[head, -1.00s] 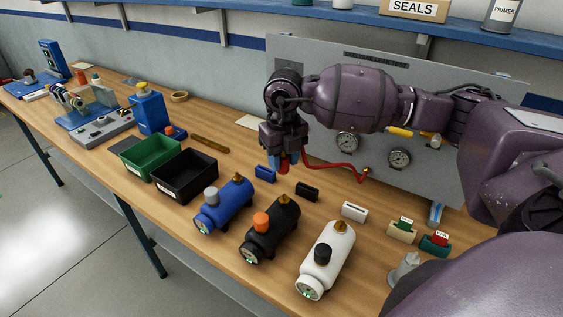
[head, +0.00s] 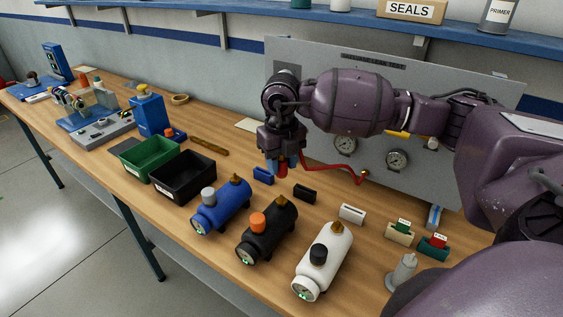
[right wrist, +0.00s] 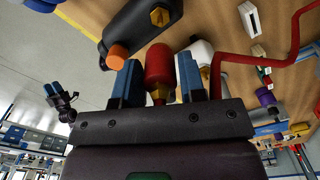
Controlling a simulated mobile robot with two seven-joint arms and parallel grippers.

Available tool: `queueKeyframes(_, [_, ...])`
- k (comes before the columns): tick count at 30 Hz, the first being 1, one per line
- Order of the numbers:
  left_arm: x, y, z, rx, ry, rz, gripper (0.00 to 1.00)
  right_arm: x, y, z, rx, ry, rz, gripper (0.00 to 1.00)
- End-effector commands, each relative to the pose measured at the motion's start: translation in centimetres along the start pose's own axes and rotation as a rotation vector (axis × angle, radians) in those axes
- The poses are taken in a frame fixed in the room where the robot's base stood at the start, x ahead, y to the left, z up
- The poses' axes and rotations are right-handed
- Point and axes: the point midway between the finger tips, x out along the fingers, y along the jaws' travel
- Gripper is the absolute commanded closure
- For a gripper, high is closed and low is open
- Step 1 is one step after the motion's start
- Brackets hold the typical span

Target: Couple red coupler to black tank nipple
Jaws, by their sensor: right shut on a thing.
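My right gripper (head: 281,166) is shut on the red coupler (right wrist: 158,63), held between its two blue fingers with the brass end showing in the right wrist view. The red hose (head: 335,168) runs from it to the panel. The coupler is in the air, behind the tanks and apart from them. The black tank (head: 271,236) lies between the blue and white tanks, with an orange cap (head: 257,221) and a brass nipple (head: 281,203) on top. The nipple also shows in the right wrist view (right wrist: 159,17). My left gripper (right wrist: 58,92) appears small in the right wrist view; its opening is unclear.
The blue tank (head: 222,209) and white tank (head: 326,258) flank the black one. Small blue, black and white blocks (head: 352,213) stand behind them. Green (head: 150,160) and black (head: 183,177) bins are at left. The gauge panel (head: 455,150) stands at the back.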

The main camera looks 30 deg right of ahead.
Motion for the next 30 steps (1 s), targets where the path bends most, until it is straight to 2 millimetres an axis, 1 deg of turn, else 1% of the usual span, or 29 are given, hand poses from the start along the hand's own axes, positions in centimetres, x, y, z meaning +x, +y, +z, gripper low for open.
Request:
queueKeyframes(1, [0.2,0.0,0.3,0.0,0.001,0.0,0.57,0.6,0.0,0.0,0.0,0.0,0.0,0.97])
queueKeyframes(9, [1.2,0.2,1.2,0.001,0.006,0.001,0.57,2.9,0.0,0.0,0.0,0.002,0.0,0.97])
queueKeyframes(18, [2.1,0.4,2.0,0.002,0.011,0.003,0.57,4.9,0.0,0.0,0.0,0.002,0.0,0.97])
queueKeyframes(22, [2.2,0.4,2.2,0.003,0.011,0.003,0.57,5.2,0.0,0.0,0.0,0.001,0.0,0.97])
queueKeyframes(30, [2.2,0.4,2.2,0.004,0.013,0.003,0.57,5.1,0.0,0.0,0.0,0.0,0.0,0.97])
